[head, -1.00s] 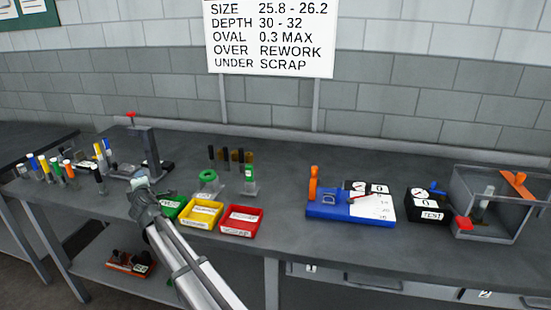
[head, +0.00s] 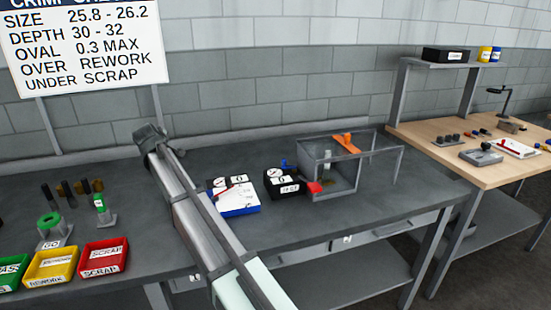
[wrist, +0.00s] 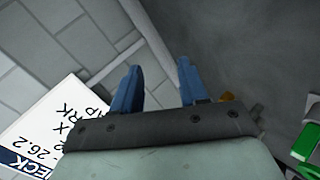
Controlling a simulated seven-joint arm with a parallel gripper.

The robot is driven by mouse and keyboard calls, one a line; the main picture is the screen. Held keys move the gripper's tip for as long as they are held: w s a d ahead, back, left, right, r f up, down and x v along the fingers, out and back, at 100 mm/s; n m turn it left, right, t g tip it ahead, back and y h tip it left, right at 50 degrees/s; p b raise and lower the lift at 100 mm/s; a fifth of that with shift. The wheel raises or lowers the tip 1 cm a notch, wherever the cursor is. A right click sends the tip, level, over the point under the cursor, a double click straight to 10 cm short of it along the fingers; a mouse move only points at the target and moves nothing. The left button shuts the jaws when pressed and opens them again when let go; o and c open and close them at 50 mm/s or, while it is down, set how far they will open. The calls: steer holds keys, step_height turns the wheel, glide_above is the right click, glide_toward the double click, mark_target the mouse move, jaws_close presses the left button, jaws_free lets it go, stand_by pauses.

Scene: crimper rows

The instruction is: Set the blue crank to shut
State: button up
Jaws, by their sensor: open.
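A small blue handle (head: 284,164) stands on the back of the black test box (head: 284,183) in the head view. It is the only blue part there that could be the blue crank, and it is too small to tell its setting. My gripper (head: 149,135) is raised left of the box, well apart from it, in front of the wall. In the wrist view my gripper (wrist: 157,82) has its two blue fingers spread with nothing between them. The wrist view does not show the blue handle.
A blue-based gauge unit (head: 234,196) is partly hidden by my arm. A clear-walled case (head: 350,165) with an orange lever (head: 343,141) stands right of the test box. Red (head: 103,258) and yellow bins sit at left. A wooden bench (head: 440,140) stands at far right.

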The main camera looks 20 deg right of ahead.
steer(key=d+m+g, duration=0.2)
steer(key=d+m, duration=0.1)
steer(key=d, duration=1.1)
steer(key=m+g+y, duration=0.3)
steer(key=m+g, duration=0.2)
steer(key=m, duration=0.1)
glide_toward(285, 160)
steer(key=x, duration=0.9)
steer(key=shift+w+r, duration=0.15)
steer(key=shift+w, duration=0.05)
jaws_close()
